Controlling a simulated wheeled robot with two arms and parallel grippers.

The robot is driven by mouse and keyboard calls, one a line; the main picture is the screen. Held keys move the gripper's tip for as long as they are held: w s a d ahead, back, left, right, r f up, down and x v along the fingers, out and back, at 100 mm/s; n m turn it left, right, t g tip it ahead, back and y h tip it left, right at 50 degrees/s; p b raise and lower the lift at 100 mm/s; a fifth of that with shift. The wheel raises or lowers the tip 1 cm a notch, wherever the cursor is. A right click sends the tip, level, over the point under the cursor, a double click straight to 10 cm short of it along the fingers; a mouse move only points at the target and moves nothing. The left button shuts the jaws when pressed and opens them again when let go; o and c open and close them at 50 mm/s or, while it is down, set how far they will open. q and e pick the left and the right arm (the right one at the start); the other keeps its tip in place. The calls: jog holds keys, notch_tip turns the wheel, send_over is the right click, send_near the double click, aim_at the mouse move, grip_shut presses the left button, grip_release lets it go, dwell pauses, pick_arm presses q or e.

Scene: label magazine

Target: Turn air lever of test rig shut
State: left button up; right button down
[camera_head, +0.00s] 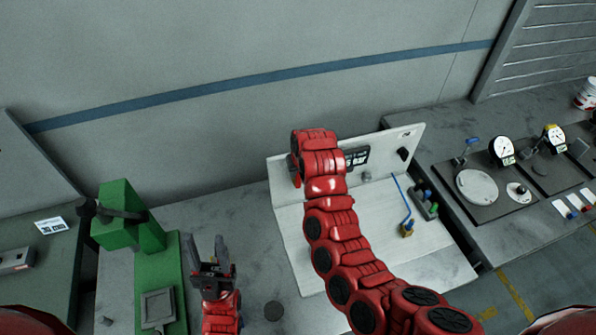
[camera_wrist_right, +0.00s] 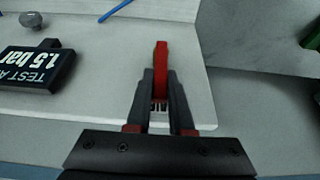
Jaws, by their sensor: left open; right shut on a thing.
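The test rig (camera_head: 285,222) is a white base with an upright back panel in the middle of the head view. In the right wrist view a red lever (camera_wrist_right: 161,58), seemingly the air lever, stands between the fingers of my right gripper (camera_wrist_right: 160,88), which is shut on it. A black sign (camera_wrist_right: 35,70) reading "TEST A… 1.5 bar" is to its left. In the head view my right arm hides the lever and most of that gripper. My left gripper (camera_head: 211,256) is open and empty, left of the rig, near the green press.
A green press (camera_head: 117,215) stands at the left. On the rig are a blue tube (camera_head: 402,200) with a brass fitting (camera_head: 407,230) and a small green block (camera_head: 424,205). Dial gauges (camera_head: 502,151) stand on the right bench. A grey round knob (camera_wrist_right: 31,20) is near the sign.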

jog(key=y+b, duration=0.1)
jog(key=b, duration=0.2)
jog(key=d+y+b, duration=0.1)
jog(key=b, duration=0.2)
jog(key=d+g+y+b, duration=0.1)
jog(key=y+b, duration=0.1)
jog(key=b, duration=0.1)
jog(key=shift+w+d+f+m, duration=0.2)
jog(key=shift+w+f+m, duration=0.05)
jog(key=shift+w+m, duration=0.15)
jog(key=c, duration=0.8)
grip_release()
